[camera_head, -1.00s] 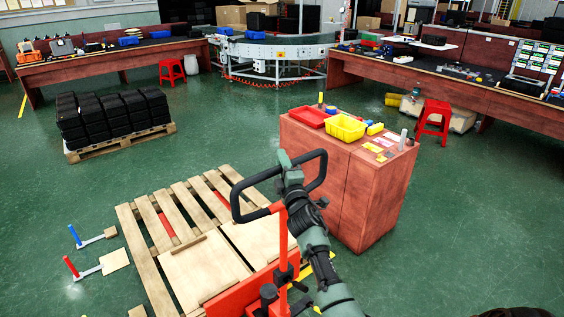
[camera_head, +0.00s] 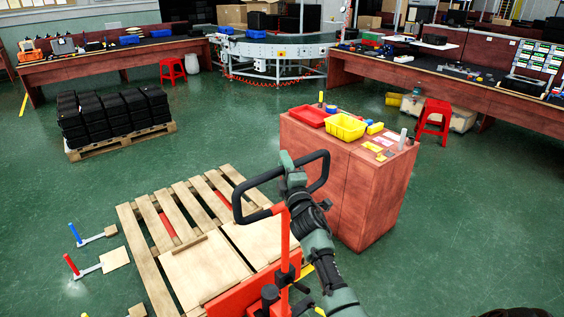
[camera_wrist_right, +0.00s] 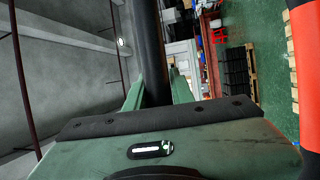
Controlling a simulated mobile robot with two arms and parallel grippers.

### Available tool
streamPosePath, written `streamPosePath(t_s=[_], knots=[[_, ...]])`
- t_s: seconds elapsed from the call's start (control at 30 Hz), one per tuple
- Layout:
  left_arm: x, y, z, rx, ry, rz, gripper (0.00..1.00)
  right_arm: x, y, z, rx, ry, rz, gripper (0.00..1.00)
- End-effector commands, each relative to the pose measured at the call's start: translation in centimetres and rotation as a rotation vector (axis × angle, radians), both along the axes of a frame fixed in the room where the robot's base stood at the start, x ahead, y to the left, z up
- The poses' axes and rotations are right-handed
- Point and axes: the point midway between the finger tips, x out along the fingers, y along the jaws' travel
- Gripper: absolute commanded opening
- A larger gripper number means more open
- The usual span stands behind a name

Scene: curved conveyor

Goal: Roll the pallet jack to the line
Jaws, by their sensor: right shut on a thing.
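The pallet jack has a black loop handle (camera_head: 320,172) on a red post (camera_head: 284,245), with a red body (camera_head: 240,296) at its base. Its forks lie within a wooden pallet (camera_head: 150,225), with red showing between the slats. My right gripper (camera_head: 288,163) is shut on the upper bar of the loop handle. In the right wrist view the black bar (camera_wrist_right: 150,45) runs between my green fingers (camera_wrist_right: 156,90). The curved conveyor line (camera_head: 275,50) stands at the far back. My left gripper is out of view.
A red-brown cabinet (camera_head: 345,195) with a yellow bin (camera_head: 345,127) stands right beside the handle. A pallet of black crates (camera_head: 112,118) stands back left. Red stools (camera_head: 172,68) stand by the benches. Green floor (camera_head: 235,130) is open between pallets and conveyor.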

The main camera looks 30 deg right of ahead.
Motion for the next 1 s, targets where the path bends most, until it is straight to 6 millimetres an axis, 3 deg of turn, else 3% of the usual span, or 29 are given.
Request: streamPosePath(t_s=[0.03,0.13,0.17,0.2,0.23,0.63,1.0], knots=[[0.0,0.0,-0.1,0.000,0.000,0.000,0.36,-0.1,-0.1,-0.9,0.005,0.014,-0.004,0.00],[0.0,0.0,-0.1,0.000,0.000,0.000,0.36,-0.1,-0.1,-0.8,0.006,0.014,-0.005,0.00],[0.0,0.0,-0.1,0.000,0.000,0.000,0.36,-0.1,-0.1,-0.8,0.005,0.013,-0.005,0.32],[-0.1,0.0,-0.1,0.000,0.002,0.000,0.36,-0.1,-0.1,-0.8,0.005,0.012,-0.005,0.43],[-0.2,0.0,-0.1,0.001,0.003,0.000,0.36,-0.1,-0.1,-0.7,0.005,0.011,-0.004,0.45],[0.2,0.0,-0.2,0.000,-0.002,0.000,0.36,-0.7,0.1,-0.7,0.002,0.009,-0.004,0.45],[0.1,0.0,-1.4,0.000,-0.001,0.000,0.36,-6.1,1.9,-2.0,0.002,0.011,-0.002,0.45]])
